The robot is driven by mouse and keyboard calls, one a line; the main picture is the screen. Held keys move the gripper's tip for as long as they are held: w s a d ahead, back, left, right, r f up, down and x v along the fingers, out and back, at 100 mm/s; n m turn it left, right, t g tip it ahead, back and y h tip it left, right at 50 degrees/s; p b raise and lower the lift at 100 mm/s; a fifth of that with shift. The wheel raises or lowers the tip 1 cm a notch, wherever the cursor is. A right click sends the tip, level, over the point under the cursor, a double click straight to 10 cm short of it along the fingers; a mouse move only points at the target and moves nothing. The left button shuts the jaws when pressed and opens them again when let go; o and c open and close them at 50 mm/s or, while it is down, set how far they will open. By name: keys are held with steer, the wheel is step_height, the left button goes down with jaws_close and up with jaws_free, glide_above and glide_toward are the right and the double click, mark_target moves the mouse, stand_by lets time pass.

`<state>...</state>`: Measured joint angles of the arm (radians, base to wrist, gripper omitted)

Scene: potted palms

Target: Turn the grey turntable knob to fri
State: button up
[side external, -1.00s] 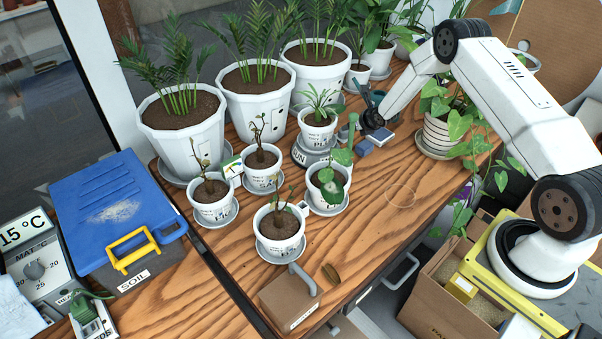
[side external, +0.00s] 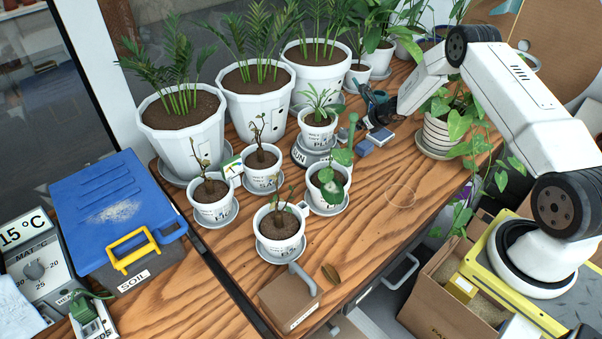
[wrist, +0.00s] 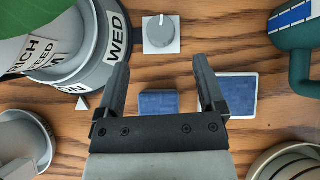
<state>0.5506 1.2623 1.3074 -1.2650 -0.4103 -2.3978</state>
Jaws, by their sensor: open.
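The grey knob (wrist: 161,33) sits on a small white square plate at the top of the wrist view, its white mark pointing toward the top of the picture. My gripper (wrist: 161,66) is open and empty, its fingertips apart and short of the knob in the picture. The grey turntable (wrist: 104,45) is at the left in the wrist view, with WED facing the knob and a white triangular pointer (wrist: 82,103) at its lower edge beside a partly hidden label ending in N. In the side view, the turntable (side external: 300,155) shows SUN and bears a potted plant (side external: 318,125).
A blue block (wrist: 158,103) shows between my fingers, and a blue pad with a white border (wrist: 238,95) lies right of it. A green watering can (wrist: 295,50) stands at the right. Several potted plants crowd the turntable's left; the table's front right is clear.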

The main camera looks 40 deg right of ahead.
mark_target(344, 130)
steer(key=shift+w+f, duration=0.15)
steer(key=shift+x, duration=3.7)
jaws_close()
